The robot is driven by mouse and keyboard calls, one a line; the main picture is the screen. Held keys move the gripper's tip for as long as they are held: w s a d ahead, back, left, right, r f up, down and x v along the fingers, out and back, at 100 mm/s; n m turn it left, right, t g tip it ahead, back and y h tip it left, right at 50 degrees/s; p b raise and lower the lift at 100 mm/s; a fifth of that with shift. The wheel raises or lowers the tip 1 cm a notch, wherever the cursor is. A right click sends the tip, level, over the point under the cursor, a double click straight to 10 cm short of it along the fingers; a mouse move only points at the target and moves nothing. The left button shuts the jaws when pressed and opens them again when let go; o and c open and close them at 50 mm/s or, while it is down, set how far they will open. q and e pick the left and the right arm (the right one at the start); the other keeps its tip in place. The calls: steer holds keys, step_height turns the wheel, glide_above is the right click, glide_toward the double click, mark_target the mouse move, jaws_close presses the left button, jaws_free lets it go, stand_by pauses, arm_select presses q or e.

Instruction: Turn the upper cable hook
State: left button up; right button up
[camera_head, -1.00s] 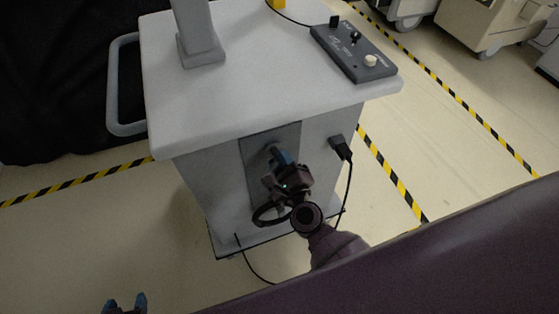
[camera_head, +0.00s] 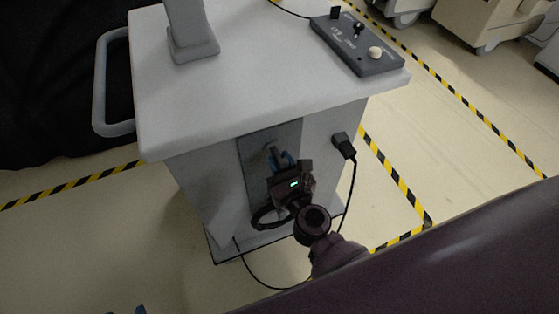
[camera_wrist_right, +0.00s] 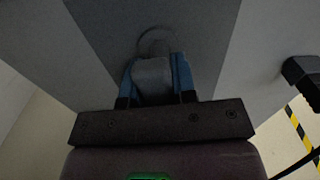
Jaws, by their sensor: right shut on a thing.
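The upper cable hook (camera_wrist_right: 152,82) is a grey, rounded block on a short round base, on the dark grey panel (camera_head: 257,165) of the cart's front. In the right wrist view it stands between the two blue fingers of my right gripper (camera_wrist_right: 155,85), which is shut on it. In the head view my right gripper (camera_head: 281,161) reaches the panel from below, and its fingers mostly hide the hook. Only a blue tip of my left gripper (camera_head: 140,310) shows at the bottom edge.
The white cart (camera_head: 210,115) carries a grey post and a dark control box (camera_head: 358,45) on top. A black plug (camera_head: 343,146) with a hanging cable is right of the panel. A grey handle (camera_head: 100,90) is at the left. Other carts stand at the upper right.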

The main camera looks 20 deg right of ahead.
steer(key=shift+m, duration=0.3)
steer(key=o, duration=0.9)
steer(key=s+b, duration=0.2)
steer(key=s, duration=0.3)
steer(key=s+b, duration=0.2)
steer(key=s, duration=0.3)
steer(key=shift+s+d, duration=0.2)
steer(key=shift+s, duration=0.2)
